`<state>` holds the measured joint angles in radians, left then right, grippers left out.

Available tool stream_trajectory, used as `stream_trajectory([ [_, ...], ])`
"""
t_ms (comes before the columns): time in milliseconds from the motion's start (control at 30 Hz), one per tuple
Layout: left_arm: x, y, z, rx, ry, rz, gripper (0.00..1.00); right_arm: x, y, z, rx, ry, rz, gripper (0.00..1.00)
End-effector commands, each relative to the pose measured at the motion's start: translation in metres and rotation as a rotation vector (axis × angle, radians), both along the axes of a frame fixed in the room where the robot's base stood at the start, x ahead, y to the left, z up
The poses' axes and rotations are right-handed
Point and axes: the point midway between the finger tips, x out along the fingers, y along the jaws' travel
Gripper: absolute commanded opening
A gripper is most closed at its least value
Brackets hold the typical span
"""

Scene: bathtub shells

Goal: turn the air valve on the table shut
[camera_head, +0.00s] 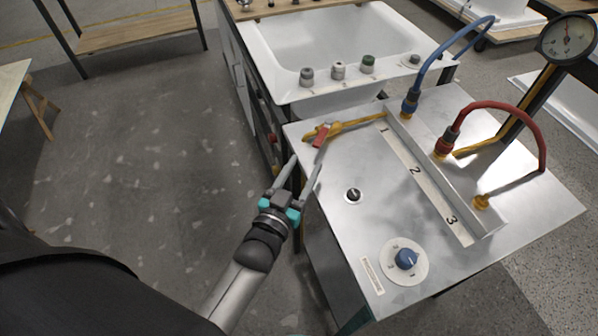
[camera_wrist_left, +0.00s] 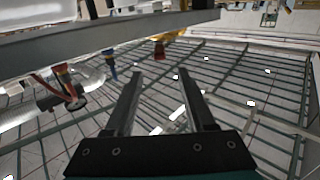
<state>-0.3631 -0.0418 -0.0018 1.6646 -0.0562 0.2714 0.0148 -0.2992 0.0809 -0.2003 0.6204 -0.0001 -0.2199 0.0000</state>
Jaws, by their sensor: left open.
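In the left wrist view the red lever (camera_wrist_left: 159,49) shows just beyond the fingertips, below the table edge line. The table (camera_head: 345,235) has a bare metal top. My left gripper (camera_head: 307,163) is open and empty, its two fingers pointing toward the lever and apart from it. Both fingers also show spread in the left wrist view (camera_wrist_left: 160,73). My right gripper is not in view.
A blue hose (camera_head: 446,53) and a red hose (camera_head: 515,110) rise from fittings beside the numbered strip (camera_head: 419,177). A blue knob (camera_head: 406,258) and a small black button (camera_head: 353,195) are on the tabletop. A pressure gauge (camera_head: 567,38) stands at right. A white tub (camera_head: 330,50) is behind.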

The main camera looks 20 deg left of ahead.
Motion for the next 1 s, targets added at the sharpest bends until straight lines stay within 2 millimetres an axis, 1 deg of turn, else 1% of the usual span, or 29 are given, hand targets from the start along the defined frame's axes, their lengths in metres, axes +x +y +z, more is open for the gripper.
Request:
stream_trajectory([
  [33, -0.006, 0.0, 0.0, 0.0, 0.002, 0.0, 0.55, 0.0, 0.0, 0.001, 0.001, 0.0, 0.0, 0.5],
  [100, -0.011, 0.0, 0.0, 0.0, 0.002, 0.0, 0.55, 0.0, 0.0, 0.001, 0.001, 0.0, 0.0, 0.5],
  [200, -0.016, 0.0, 0.0, 0.0, 0.0, 0.0, 0.55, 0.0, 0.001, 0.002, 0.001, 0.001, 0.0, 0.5],
  [500, -0.017, 0.0, 0.0, 0.0, 0.0, 0.0, 0.55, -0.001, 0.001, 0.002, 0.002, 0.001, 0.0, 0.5],
  [667, -0.017, 0.003, -0.001, -0.03, -0.001, -0.006, 0.37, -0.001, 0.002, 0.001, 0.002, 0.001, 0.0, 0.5],
  [767, -0.017, 0.008, -0.003, -0.114, -0.003, -0.019, 0.26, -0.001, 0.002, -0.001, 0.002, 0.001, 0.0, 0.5],
  [900, -0.018, 0.021, -0.006, -0.311, 0.001, -0.052, 0.1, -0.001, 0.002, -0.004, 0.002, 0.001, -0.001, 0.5],
  [1000, -0.019, 0.031, -0.008, -0.467, 0.007, -0.077, 0.0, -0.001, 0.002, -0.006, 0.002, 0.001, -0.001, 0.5],
])
